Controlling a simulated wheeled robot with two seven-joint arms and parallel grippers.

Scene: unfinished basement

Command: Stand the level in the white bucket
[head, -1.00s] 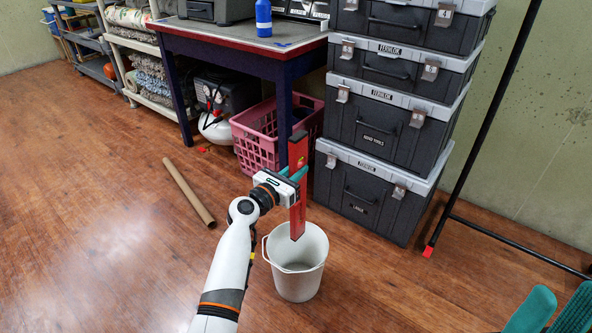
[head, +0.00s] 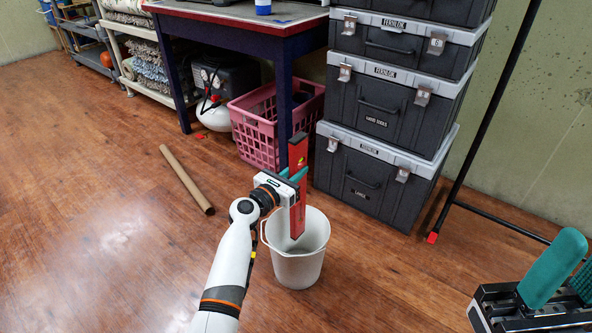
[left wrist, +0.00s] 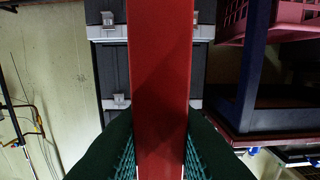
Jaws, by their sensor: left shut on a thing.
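The red level (head: 298,210) hangs upright in my left gripper (head: 291,186), which is shut on its middle. Its lower end overlaps the mouth of the white bucket (head: 297,272) in the head view. I cannot tell how far it reaches below the rim, and no contact with the bottom shows. The bucket stands upright on the wooden floor. In the left wrist view the level (left wrist: 160,80) runs between the dark fingers. My right gripper (head: 572,274) shows its teal fingers apart and empty at the lower right, partly cut off by the frame.
A stack of dark tool cases (head: 365,175) stands behind the bucket to the right. A pink basket (head: 255,140) sits under the workbench (head: 240,28). A cardboard tube (head: 187,180) lies on the floor at left. A black stand (head: 480,140) is at right. Floor around the bucket is clear.

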